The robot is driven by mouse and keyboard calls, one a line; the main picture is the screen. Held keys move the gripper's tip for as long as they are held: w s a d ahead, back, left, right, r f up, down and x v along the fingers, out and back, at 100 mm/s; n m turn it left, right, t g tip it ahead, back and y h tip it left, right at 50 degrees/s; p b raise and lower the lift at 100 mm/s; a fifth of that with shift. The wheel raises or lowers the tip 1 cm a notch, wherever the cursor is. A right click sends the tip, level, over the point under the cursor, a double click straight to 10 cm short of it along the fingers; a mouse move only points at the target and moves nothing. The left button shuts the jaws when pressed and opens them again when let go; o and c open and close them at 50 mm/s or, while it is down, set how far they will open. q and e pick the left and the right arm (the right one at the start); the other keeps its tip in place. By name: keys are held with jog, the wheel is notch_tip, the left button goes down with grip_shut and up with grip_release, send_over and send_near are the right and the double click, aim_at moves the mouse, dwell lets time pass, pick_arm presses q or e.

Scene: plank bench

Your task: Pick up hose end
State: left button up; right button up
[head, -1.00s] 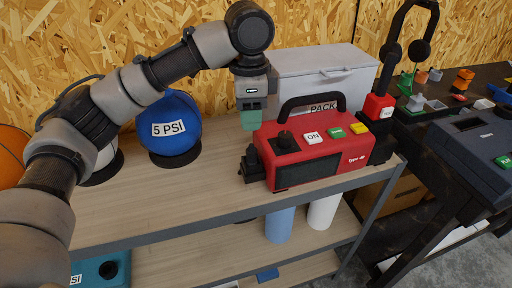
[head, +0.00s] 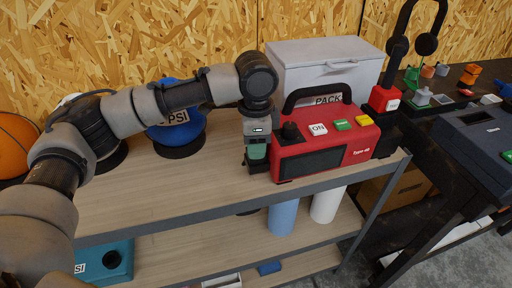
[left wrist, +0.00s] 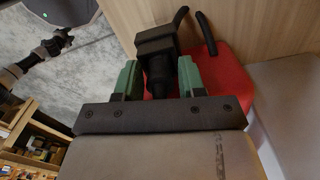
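A red air pump (head: 328,150), labelled "Type 48", stands on the upper shelf, with a black handle and an ON button. The black hose end (left wrist: 160,72) sits at the pump's left side. In the left wrist view it lies between the green fingers of my left gripper (left wrist: 161,78), with a narrow gap at the fingers. In the head view my left gripper (head: 256,155) points down at the pump's left end and hides most of the hose end. My right gripper is not in view.
A white lidded box (head: 325,65) stands behind the pump. The shelf front (head: 190,195) is clear. A dark table with small parts is at the right.

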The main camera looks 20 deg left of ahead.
pick_arm(q)
jog(key=c, duration=0.7)
